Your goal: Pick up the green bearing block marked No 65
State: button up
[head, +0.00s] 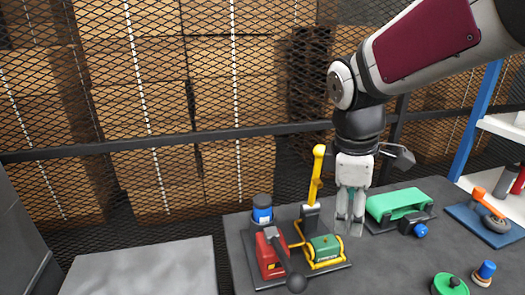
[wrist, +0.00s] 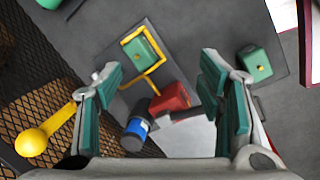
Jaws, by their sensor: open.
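A green block (head: 324,248) sits inside a yellow frame (head: 303,240) on a dark base plate. The same green block shows in the wrist view (wrist: 147,52), beyond and between my fingers. A second green block (wrist: 255,63) with a yellow dot lies on a dark plate to the right in the wrist view. No number can be read on either block, so I cannot tell which is No 65. My gripper (head: 349,228) is open and empty, pointing down above and right of the framed block in the head view. It also shows in the wrist view (wrist: 161,74).
A red block (head: 269,256), a blue-and-black cylinder (head: 262,210) and a yellow lever (head: 316,176) stand close around the frame. A larger green piece (head: 398,204) stands to the right. A green knob (head: 449,285) and blue-topped part (head: 485,270) are at front right. Mesh fencing (head: 160,100) stands behind.

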aim_at(325, 239)
jog(key=w+a+f+n+g, duration=0.1)
jog(key=w+f+n, duration=0.5)
jog(key=w+n, duration=0.15)
jog(key=shift+m, duration=0.25)
jog(key=f, duration=0.6)
jog(key=w+f, duration=0.1)
jog(key=f, duration=0.1)
jog(key=shift+d+f+b, duration=0.3)
jog(key=shift+f+b, duration=0.1)
jog(key=f, duration=0.4)
jog(key=shift+w+d+f, duration=0.2)
jog(key=shift+d+f, duration=0.15)
jog(key=shift+f, duration=0.05)
jog(key=shift+c, duration=0.3)
grip_shut()
